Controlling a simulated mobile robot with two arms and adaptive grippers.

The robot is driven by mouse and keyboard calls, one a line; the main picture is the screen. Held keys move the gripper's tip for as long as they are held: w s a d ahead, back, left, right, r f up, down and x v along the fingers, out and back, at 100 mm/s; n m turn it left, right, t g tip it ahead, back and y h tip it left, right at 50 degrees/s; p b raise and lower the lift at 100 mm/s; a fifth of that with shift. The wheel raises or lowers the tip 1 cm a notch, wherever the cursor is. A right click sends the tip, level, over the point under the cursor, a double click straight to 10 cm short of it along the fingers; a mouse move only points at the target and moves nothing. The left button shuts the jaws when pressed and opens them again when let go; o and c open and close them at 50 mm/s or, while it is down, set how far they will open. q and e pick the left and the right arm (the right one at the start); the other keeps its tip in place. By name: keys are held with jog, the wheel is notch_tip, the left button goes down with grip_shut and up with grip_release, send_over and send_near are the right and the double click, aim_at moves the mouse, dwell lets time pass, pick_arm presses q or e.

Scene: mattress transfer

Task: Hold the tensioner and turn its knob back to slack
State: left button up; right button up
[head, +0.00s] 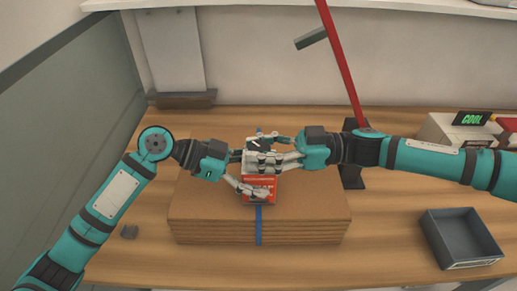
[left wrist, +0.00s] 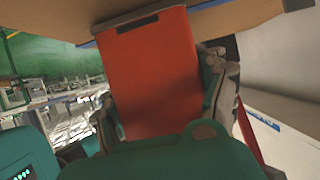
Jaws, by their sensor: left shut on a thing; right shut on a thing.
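The tensioner is a red block (head: 259,190) on top of the stacked brown boards, with a blue strap (head: 258,225) running down the stack's front face. My left gripper (head: 240,173) comes in from the left and is shut on the red body. In the left wrist view the red body (left wrist: 150,75) fills the middle between the fingers. My right gripper (head: 268,152) is shut at the top of the tensioner, around a dark part (head: 258,143) that looks like the knob. The fingers hide most of the knob, so its turn cannot be read.
The board stack (head: 200,215) lies on a wooden table (head: 380,250). A grey tray (head: 462,238) stands at the right front. A red lever (head: 340,62) rises from a dark stand behind the right arm. A device with a green "COOL" display (head: 471,118) is at the back right.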

jog(key=n+g, duration=0.2)
jog(key=g, duration=0.1)
jog(key=n+g+h, duration=0.1)
jog(key=n+g, duration=0.1)
jog(key=g, duration=0.1)
jog(key=shift+w+n+g+h, duration=0.2)
jog(key=shift+n+g+h, duration=0.1)
jog(key=shift+d+n+g+h, duration=0.1)
jog(key=shift+n+g+h, duration=1.7)
jog(key=shift+g, duration=0.6)
pick_arm(q)
jog(key=shift+s, duration=0.1)
pick_arm(e)
jog(key=shift+d, duration=0.1)
jog(key=o, duration=1.2)
jog(key=shift+s, duration=0.1)
jog(key=shift+o, duration=0.2)
